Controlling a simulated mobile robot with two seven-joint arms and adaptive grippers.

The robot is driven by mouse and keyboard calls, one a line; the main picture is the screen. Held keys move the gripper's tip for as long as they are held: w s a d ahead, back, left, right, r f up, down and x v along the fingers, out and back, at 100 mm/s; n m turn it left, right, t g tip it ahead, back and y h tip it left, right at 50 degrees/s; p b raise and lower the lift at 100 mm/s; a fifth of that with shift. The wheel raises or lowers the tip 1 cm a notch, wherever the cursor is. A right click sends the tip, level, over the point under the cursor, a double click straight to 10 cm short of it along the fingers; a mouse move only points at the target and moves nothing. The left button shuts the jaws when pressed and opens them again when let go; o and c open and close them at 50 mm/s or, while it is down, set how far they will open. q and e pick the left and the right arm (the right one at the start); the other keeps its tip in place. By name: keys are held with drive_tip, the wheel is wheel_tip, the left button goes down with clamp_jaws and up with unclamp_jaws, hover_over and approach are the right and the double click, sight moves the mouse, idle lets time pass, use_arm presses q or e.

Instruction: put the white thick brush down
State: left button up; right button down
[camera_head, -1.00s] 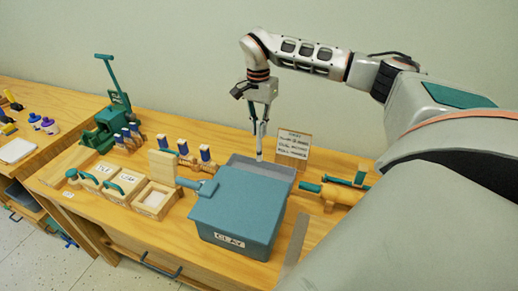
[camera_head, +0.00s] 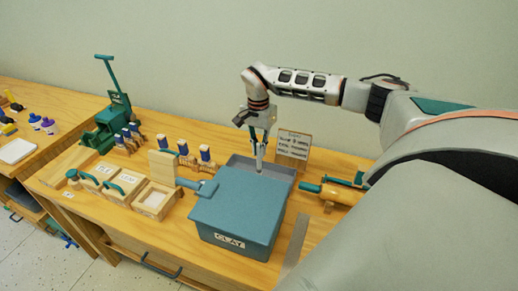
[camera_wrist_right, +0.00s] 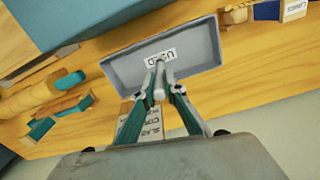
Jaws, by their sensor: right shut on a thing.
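My right gripper (camera_head: 260,142) points down above the grey tray (camera_head: 279,172) behind the blue box. It is shut on the white thick brush (camera_head: 259,160), which hangs roughly upright with its lower end at or just over the tray. In the right wrist view, the brush (camera_wrist_right: 159,82) sits between the two fingers of the gripper (camera_wrist_right: 166,92). The tray (camera_wrist_right: 206,45) lies beyond it with a white "USED" label (camera_wrist_right: 160,57). I cannot tell whether the brush touches the tray floor. My left gripper is not in view.
The blue lidded box (camera_head: 235,212) stands directly in front of the tray. A lettered card (camera_head: 294,145) stands close behind it. A wooden tool with green parts (camera_head: 335,193) lies to the right. Wooden boxes (camera_head: 155,200) and several blue-topped brushes (camera_head: 183,147) stand to the left.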

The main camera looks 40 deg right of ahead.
drive_tip(key=c, duration=2.1)
unclamp_jaws()
drive_tip(key=shift+f, duration=0.15)
wheel_tip(320, 180, up, 12)
drive_tip(key=shift+w+f, duration=0.1)
drive_tip(key=shift+r, duration=0.3)
drive_tip(key=shift+a+f, duration=0.1)
